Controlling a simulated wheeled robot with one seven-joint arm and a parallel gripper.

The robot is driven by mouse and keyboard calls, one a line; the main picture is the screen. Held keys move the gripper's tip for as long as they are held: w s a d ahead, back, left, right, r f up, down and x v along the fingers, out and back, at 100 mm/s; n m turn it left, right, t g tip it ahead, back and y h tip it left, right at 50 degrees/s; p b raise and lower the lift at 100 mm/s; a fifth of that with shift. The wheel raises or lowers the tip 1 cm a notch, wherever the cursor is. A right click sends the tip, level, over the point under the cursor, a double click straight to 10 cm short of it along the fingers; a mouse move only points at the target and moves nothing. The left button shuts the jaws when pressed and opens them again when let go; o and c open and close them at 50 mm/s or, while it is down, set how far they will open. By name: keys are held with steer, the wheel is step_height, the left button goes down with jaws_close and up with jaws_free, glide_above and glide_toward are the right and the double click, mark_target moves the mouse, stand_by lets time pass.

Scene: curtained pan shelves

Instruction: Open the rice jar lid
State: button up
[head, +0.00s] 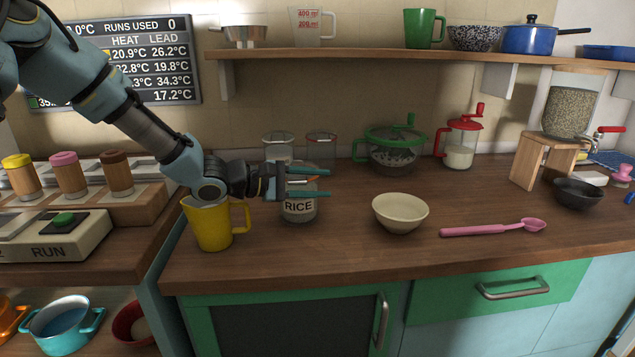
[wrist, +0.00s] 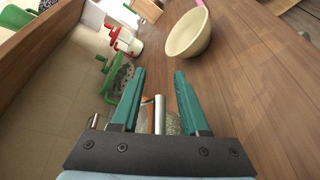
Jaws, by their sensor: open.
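The rice jar (head: 299,208) is a clear glass jar with a RICE label, upright on the wooden counter left of the cream bowl. Its lid is largely hidden behind my gripper in the head view, and an orange band shows between the fingers. I cannot tell whether the lid is up or down. My gripper (head: 328,182) is open, its two green fingers reaching rightward at the height of the jar's top. In the wrist view the open fingers (wrist: 158,72) have a metal bar (wrist: 159,115) and part of the jar (wrist: 173,124) between them. I cannot tell if they touch.
A yellow pitcher (head: 212,228) stands just left of the jar, below my wrist. A cream bowl (head: 400,212) and a pink spoon (head: 490,229) lie to the right. Glass jars (head: 278,148) and a green-lidded pot (head: 391,155) stand behind.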

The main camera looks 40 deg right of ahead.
jaws_close()
stand_by(1.4)
